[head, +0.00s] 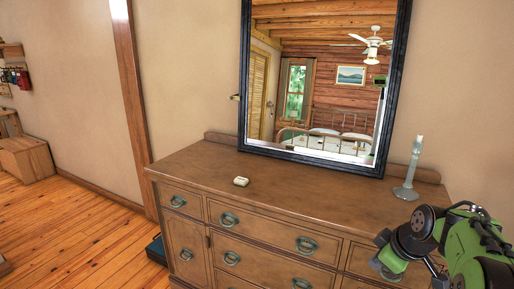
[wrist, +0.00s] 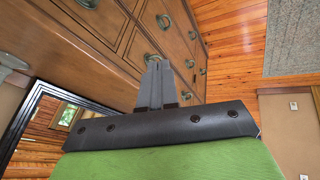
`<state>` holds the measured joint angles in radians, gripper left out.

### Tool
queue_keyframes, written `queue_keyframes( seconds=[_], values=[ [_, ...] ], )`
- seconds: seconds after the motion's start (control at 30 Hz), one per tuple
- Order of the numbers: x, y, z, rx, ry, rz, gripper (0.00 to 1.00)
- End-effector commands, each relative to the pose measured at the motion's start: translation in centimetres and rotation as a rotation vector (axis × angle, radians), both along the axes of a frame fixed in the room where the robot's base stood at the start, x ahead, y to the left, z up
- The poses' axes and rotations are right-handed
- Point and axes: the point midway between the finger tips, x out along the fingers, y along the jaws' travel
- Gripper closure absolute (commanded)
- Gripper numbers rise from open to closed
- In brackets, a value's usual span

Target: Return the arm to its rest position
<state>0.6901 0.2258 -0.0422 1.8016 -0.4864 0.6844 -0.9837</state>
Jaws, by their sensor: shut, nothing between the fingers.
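My gripper (wrist: 158,72) shows in the wrist view with its two grey fingers together, shut and empty. The wrist view is turned over, and the fingers stand in front of the dresser's drawers without clear contact. In the head view my green and black arm (head: 465,245) is at the lower right, in front of the right end of the wooden dresser (head: 200,162). The fingertips cannot be made out there.
A small cream object (head: 241,181) lies on the dresser top. A candlestick with a white candle (head: 405,182) stands at its right end, close to my arm. A black-framed mirror (head: 243,105) stands behind. The wooden floor (head: 85,235) at the left is mostly open.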

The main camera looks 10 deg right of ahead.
Motion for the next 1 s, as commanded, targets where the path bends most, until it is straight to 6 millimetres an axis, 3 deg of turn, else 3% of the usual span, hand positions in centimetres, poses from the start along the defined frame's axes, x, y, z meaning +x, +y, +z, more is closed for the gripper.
queue_keyframes(
  seconds=[0.03,0.1,0.2,0.3,0.4,0.5,1.0],
  values=[
    [-1.2,3.8,3.7,0.015,0.006,-0.036,1.00],
    [-3.9,8.5,6.7,0.050,0.020,-0.121,1.00],
    [-8.8,13.9,9.7,0.105,0.030,-0.248,1.00],
    [-14.3,17.6,11.2,0.166,0.033,-0.374,1.00],
    [-18.7,19.1,11.3,0.220,0.030,-0.481,1.00],
    [-21.1,19.5,10.9,0.257,0.030,-0.550,1.00],
    [-21.9,19.5,10.5,0.272,0.030,-0.579,1.00]
  ],
)
